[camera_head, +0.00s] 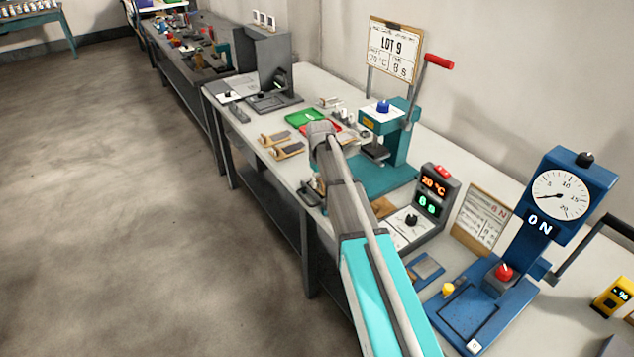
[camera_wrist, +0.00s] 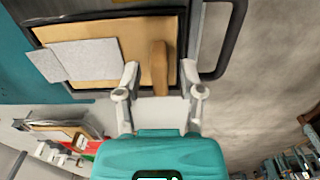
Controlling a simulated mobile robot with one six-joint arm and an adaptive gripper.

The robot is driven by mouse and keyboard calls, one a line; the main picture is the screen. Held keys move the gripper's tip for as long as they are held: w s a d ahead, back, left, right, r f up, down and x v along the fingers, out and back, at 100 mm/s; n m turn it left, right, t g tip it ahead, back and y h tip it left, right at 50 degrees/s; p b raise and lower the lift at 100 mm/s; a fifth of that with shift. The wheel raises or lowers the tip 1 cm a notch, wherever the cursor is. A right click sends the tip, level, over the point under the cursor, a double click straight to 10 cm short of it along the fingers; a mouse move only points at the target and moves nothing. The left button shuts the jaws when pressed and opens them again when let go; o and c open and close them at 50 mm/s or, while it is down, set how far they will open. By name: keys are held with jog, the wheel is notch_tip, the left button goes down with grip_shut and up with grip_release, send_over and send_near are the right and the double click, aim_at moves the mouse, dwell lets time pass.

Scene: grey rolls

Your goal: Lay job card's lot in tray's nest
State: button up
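The job card (camera_head: 393,52) stands upright behind the bench and reads LOT 9. In the wrist view a dark-framed tray (camera_wrist: 35,34) with a side handle holds a tan board (camera_wrist: 110,83). Grey sheets (camera_wrist: 90,58) lie on the board, and a brown wooden grip (camera_wrist: 159,66) stands out at its near side. My gripper (camera_wrist: 159,72) is open and empty, with one finger on each side of the grip and gaps between. In the head view my arm hides most of this area. Two wooden carriers (camera_head: 288,151) with grey pieces lie farther left on the bench.
A teal press (camera_head: 398,135) with a red-tipped lever stands right of my arm. A display box (camera_head: 433,190) reads 20 °C and 0. A blue gauge stand (camera_head: 555,215) is nearer right. Green (camera_head: 305,117) and red trays lie beyond my wrist. Open floor lies left.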

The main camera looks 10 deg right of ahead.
jog(key=shift+r, duration=0.15)
notch_tip(320, 180, up, 12)
jog(key=p, duration=1.2)
dwell(0.4)
dwell(0.6)
jog(key=s+a+m, duration=0.1)
jog(key=s+m, duration=0.3)
jog(key=s, duration=2.3)
jog(key=shift+m, duration=0.3)
